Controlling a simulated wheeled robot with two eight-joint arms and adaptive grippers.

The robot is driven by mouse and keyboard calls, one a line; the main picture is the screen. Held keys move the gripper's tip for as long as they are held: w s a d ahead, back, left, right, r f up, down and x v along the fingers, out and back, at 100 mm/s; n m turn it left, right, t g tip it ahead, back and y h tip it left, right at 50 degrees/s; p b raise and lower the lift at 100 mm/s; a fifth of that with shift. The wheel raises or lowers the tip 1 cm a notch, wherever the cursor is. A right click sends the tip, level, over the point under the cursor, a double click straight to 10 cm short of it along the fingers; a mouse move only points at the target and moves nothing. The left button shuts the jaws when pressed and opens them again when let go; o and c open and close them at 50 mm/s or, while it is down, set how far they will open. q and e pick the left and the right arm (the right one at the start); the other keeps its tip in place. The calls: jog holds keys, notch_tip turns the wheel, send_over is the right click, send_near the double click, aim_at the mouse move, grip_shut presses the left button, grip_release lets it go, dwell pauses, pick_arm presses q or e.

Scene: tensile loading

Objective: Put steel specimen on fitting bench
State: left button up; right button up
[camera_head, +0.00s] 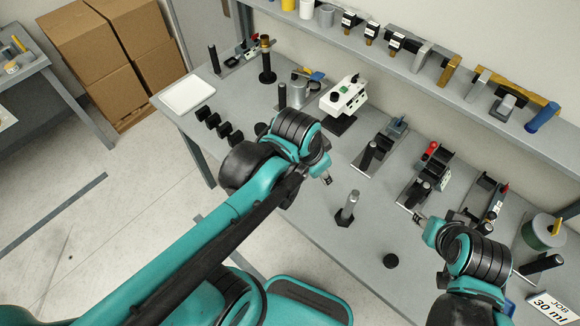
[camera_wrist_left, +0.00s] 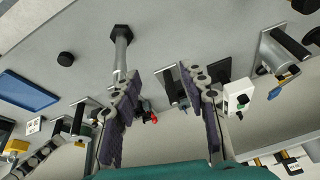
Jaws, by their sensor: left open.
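A grey metal cylinder on a black foot, which looks like the steel specimen (camera_head: 348,207), stands upright on the grey workbench (camera_head: 330,237). It also shows in the left wrist view (camera_wrist_left: 121,48), just beyond the tip of one finger. My left gripper (camera_head: 326,176) is above the bench, up and left of the specimen in the head view. In the left wrist view its two fingers (camera_wrist_left: 160,80) are spread with nothing between them. My right gripper (camera_head: 420,218) is to the right of the specimen, small and partly hidden by its wrist. I cannot tell which part is the fitting bench.
Several test fixtures stand along the back of the bench, including a white device (camera_head: 343,97) and one with a red knob (camera_head: 431,150). A black puck (camera_head: 390,261) lies near the front. A white tray (camera_head: 188,95) is at the left end. A shelf (camera_head: 400,70) runs behind.

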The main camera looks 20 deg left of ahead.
pick_arm(q)
jog(key=s+a+n+t+y, duration=0.1)
jog(key=s+a+n+t, duration=0.1)
jog(key=a+n, duration=0.4)
jog(key=shift+s+a+t, duration=0.4)
jog(key=shift+a+t, duration=0.1)
jog(key=shift+a, duration=0.1)
notch_tip(320, 180, down, 9)
jog(key=b, duration=0.9)
